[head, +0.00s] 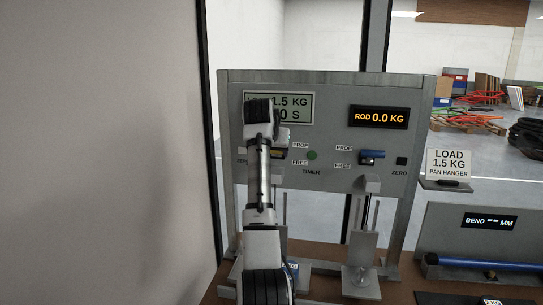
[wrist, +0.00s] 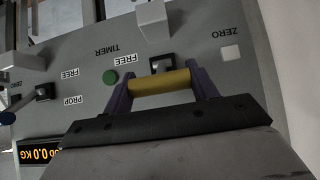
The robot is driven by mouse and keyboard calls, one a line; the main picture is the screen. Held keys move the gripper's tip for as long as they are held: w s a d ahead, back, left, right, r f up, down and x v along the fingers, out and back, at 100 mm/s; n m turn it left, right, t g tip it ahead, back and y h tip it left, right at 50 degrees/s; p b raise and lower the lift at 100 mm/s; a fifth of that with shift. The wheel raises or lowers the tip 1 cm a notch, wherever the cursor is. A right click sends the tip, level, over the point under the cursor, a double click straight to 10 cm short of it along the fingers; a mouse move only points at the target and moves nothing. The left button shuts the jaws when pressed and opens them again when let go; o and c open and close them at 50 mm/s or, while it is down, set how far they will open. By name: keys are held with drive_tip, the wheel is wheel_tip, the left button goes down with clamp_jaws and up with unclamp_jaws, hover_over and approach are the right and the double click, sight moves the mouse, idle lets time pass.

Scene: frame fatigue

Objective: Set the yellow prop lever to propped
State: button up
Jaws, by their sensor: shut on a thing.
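The yellow prop lever's handle (wrist: 160,82) is a short yellow bar in front of a dark mount on the grey panel. In the wrist view, which is upside down, my gripper (wrist: 162,84) has its purple fingers at the bar's two ends, shut on it. In the head view only a sliver of yellow (head: 277,154) shows, left of the PROP and FREE labels; my arm covers most of it. The FREE label (wrist: 127,61) shows beside the handle in the wrist view. Its PROP label is hidden there, so I cannot tell the lever's exact setting.
A blue lever (head: 371,155) sits right on the same panel, beside its own PROP and FREE labels. A green button (head: 312,155) is between the levers. The rod display (head: 379,117) reads 0.0 KG. A load sign (head: 449,163) and bend gauge (head: 488,222) stand right.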

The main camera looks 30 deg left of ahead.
drive_tip(key=shift+w+r+g, duration=0.2)
drive_tip(key=shift+r+g, duration=0.15)
drive_tip(key=shift+g, duration=0.15)
idle(0.4)
drive_tip(key=o, duration=1.4)
drive_tip(key=shift+w, duration=0.1)
drive_tip(key=shift+r, duration=0.1)
drive_tip(key=b+v, duration=0.2)
drive_tip(key=v, duration=0.5)
drive_tip(key=b+v, duration=0.2)
drive_tip(key=v, duration=0.4)
drive_tip(key=shift+s+a+r, duration=0.15)
drive_tip(key=shift+s+r, duration=0.05)
drive_tip(key=shift+r, duration=0.2)
drive_tip(key=shift+f, duration=0.1)
